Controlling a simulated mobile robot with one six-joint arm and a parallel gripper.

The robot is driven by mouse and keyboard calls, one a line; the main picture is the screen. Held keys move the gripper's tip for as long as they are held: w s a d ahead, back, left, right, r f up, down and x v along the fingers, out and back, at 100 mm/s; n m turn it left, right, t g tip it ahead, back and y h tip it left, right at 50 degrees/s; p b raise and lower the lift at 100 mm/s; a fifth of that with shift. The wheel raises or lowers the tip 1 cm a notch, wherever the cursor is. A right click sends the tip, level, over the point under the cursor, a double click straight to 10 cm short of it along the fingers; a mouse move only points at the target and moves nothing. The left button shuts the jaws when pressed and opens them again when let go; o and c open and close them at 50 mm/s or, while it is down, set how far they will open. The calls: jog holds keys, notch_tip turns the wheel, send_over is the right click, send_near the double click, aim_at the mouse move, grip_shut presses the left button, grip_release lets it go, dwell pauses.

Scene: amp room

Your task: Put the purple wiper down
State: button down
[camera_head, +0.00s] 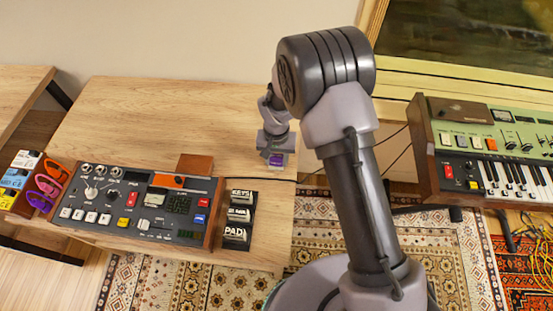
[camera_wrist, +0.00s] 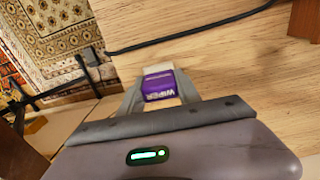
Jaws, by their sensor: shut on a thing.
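The purple wiper (camera_wrist: 160,86) is a small block with a purple sleeve lettered "WIPER" and a pale end. In the wrist view it sits between the two fingers of my gripper (camera_wrist: 160,92), which is shut on it. In the head view the wiper (camera_head: 276,160) shows as a small purple patch under my gripper (camera_head: 275,156), near the right edge of the wooden table (camera_head: 150,120). I cannot tell whether the wiper touches the table top.
A control panel (camera_head: 130,205) stands on the table front, with a brown block (camera_head: 194,167) behind it. Labelled black blocks (camera_head: 238,215) stand to its right. Colourful items (camera_head: 48,185) lie at left. A keyboard (camera_head: 495,165) stands far right. The table's back middle is clear.

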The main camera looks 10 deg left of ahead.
jog(key=shift+f, duration=0.15)
jog(key=c, duration=0.9)
grip_release()
jog(key=shift+o, duration=0.2)
notch_tip(320, 180, up, 12)
jog(key=r+p, duration=0.1)
jog(key=p, duration=0.3)
notch_tip(320, 180, up, 14)
jog(key=m+t+y, duration=0.1)
jog(key=m, duration=0.1)
send_over(277, 156)
jog(key=s+d, duration=0.1)
jog(key=d, duration=0.6)
jog(key=s+d+r+m+t, duration=0.1)
jog(key=s+d+r, duration=0.2)
jog(key=s, duration=0.3)
jog(key=s+d+r+m+t, duration=0.1)
jog(key=s+d+r+t, duration=0.1)
jog(key=s+d+r, duration=0.2)
jog(key=s+d+r+m+t+y, duration=0.1)
jog(key=s+d+r, duration=0.3)
jog(key=s, duration=0.5)
notch_tip(277, 156, up, 3)
jog(key=shift+s+f+t, duration=0.15)
jog(key=shift+t, duration=0.25)
